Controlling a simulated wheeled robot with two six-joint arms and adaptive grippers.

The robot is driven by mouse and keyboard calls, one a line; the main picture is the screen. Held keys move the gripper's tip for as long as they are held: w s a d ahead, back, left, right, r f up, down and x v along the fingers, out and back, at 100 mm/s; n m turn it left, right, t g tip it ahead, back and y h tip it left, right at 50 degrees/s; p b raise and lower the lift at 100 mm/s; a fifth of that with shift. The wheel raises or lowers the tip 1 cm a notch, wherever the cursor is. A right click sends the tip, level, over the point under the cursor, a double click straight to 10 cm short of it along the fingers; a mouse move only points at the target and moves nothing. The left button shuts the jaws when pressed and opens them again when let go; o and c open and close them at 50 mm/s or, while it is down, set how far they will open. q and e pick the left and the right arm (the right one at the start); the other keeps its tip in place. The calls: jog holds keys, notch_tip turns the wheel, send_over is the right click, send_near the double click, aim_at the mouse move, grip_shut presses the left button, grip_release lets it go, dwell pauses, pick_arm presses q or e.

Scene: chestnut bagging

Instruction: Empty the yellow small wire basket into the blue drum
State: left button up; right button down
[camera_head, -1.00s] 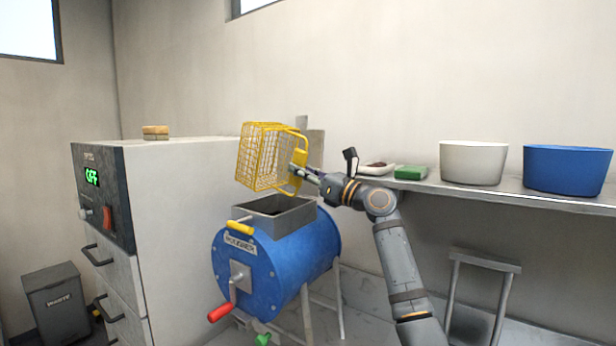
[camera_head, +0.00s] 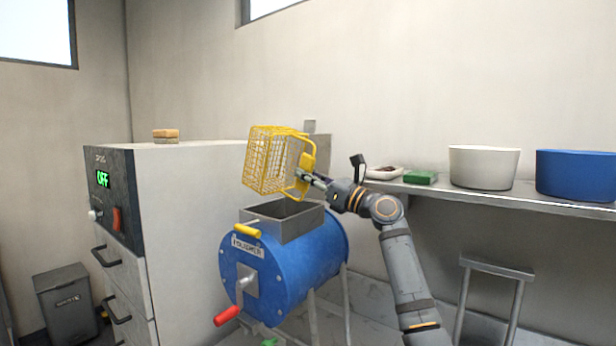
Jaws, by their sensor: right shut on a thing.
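The yellow small wire basket (camera_head: 268,163) is in the air above the blue drum (camera_head: 285,265), tilted on its side. I see no contents through its mesh. My right gripper (camera_head: 303,174) is shut on the basket's yellow handle side, to the right of the mesh. The drum has a grey square hopper (camera_head: 284,221) on top, and its mouth is open below the basket. A red-handled crank sits on the drum's front. My left gripper is not in view.
A shelf at the right holds a white tub (camera_head: 484,167), a blue tub (camera_head: 577,175), a green block (camera_head: 420,177) and a small dish. A grey bin (camera_head: 66,303) stands at the lower left.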

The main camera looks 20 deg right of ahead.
jog(key=s+a+r+p, duration=0.1)
jog(key=s+r+p, duration=0.4)
jog(key=r+p, duration=0.1)
jog(key=shift+s+a+r+p, duration=0.25)
jog(key=shift+s+r+p, duration=0.15)
jog(key=shift+r, duration=0.15)
jog(key=shift+f, duration=0.1)
